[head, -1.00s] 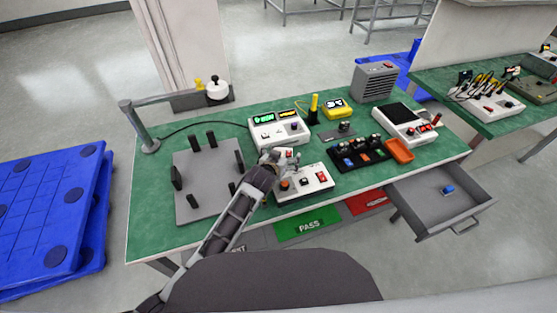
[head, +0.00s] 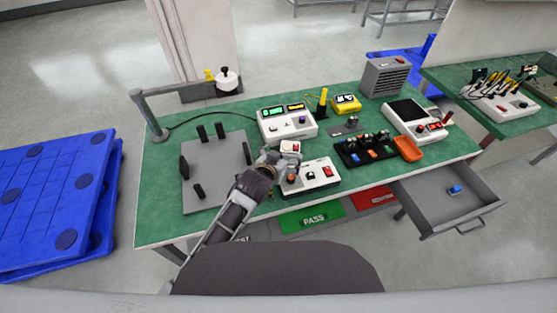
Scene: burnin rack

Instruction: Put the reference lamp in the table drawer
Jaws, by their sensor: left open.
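The table drawer (head: 440,207) is pulled out at the right front of the green bench, with a small blue item (head: 455,189) inside. I cannot tell for sure which thing is the reference lamp. Small modules with coloured faces stand in a black tray (head: 347,163) right of my gripper. My left gripper (head: 279,159) is open over the bench, behind the white switch box (head: 318,184). A small white piece with a red top (head: 291,147) shows right at its fingers; whether they touch is unclear. My right gripper is out of view.
A grey plate with black posts (head: 215,175) lies left of my arm. A white meter unit (head: 287,125) stands behind the gripper. An orange tray (head: 408,149) and a white device (head: 412,122) are at the right. Green PASS (head: 312,217) and red bins sit below the front edge.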

